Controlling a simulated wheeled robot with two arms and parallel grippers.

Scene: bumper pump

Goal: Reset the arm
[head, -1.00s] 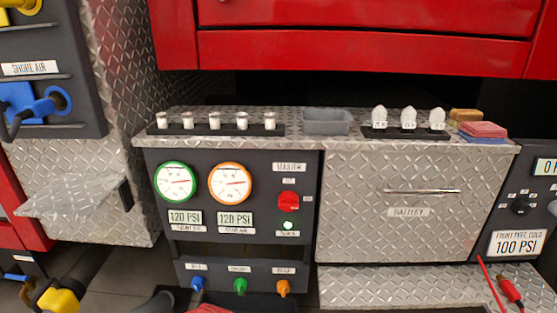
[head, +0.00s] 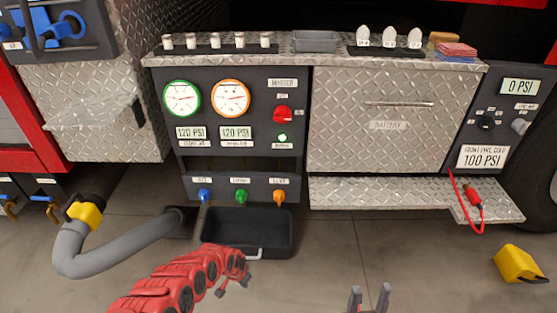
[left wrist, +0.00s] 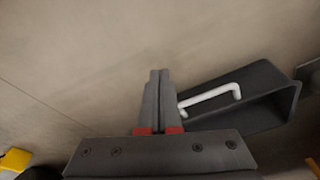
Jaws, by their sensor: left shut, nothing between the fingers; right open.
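My right gripper (head: 370,298) shows at the bottom edge of the head view. Its two grey fingers are apart, with nothing between them, over the floor in front of the pump panel. A dark bin (left wrist: 262,88) with a white handle (left wrist: 210,96) lies just right of the fingertips in that picture. I cannot tell whether the fingers touch it.
The same bin (head: 285,235) stands below the panel. A grey hose (head: 120,250) with a yellow fitting (head: 90,212) is at left. A red segmented thing (head: 185,278) runs along the bottom. A yellow block (head: 518,262) lies on the floor at right. Floor between bin and block looks clear.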

